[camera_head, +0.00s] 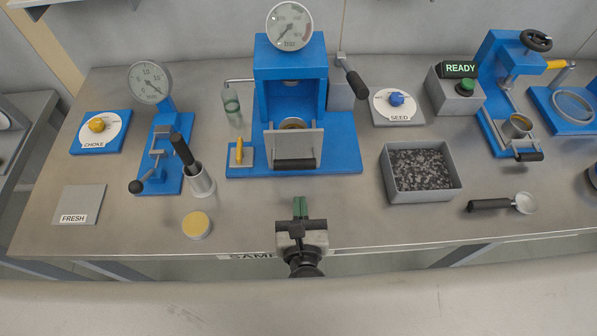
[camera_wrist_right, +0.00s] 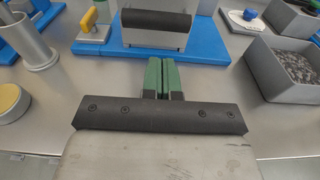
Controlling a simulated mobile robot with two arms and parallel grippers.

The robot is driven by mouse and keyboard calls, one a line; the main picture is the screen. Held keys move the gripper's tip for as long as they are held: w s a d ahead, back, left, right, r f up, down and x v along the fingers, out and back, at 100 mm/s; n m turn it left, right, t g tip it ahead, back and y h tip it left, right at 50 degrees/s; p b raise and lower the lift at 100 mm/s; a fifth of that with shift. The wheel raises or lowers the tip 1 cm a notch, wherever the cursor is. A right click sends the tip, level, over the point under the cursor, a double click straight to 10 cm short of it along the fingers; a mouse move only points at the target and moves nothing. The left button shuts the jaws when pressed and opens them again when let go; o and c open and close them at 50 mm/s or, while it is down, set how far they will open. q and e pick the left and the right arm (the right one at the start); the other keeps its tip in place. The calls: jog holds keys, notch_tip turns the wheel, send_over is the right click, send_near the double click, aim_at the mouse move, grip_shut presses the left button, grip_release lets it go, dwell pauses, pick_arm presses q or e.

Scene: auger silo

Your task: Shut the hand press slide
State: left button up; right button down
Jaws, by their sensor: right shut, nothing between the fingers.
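The hand press (camera_head: 290,65) is a blue frame with a round gauge on top, at the centre back of the bench. Its slide (camera_head: 297,138) is a grey plate with a black bar handle (camera_head: 294,164), standing out in front of the frame. A round cup shows behind the plate. In the right wrist view the black handle (camera_wrist_right: 158,19) is at the top, ahead of the fingers. My right gripper (camera_head: 300,207) has green fingertips, is shut and empty, and is in front of the handle, apart from it. My left gripper is out of view.
A grey bin of dark granules (camera_head: 421,190) stands right of the press, with a scoop (camera_head: 500,204) beyond. A metal cup with a black-handled tool (camera_head: 200,182) and a yellow-topped tin (camera_head: 196,225) stand left. The bench between press and gripper is clear.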

aim_at(296, 119)
jog(key=w, duration=0.2)
jog(key=w+p, duration=0.1)
jog(key=w, duration=0.1)
jog(key=w+p, duration=0.1)
jog(key=w, duration=0.1)
jog(key=shift+r, duration=0.3)
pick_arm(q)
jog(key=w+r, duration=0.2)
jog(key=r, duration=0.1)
pick_arm(e)
jog(key=shift+w+f, duration=0.1)
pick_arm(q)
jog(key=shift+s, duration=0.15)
pick_arm(e)
jog(key=shift+w, duration=0.4)
jog(key=w+b, duration=0.2)
jog(key=w, duration=1.1)
jog(key=shift+w, duration=0.1)
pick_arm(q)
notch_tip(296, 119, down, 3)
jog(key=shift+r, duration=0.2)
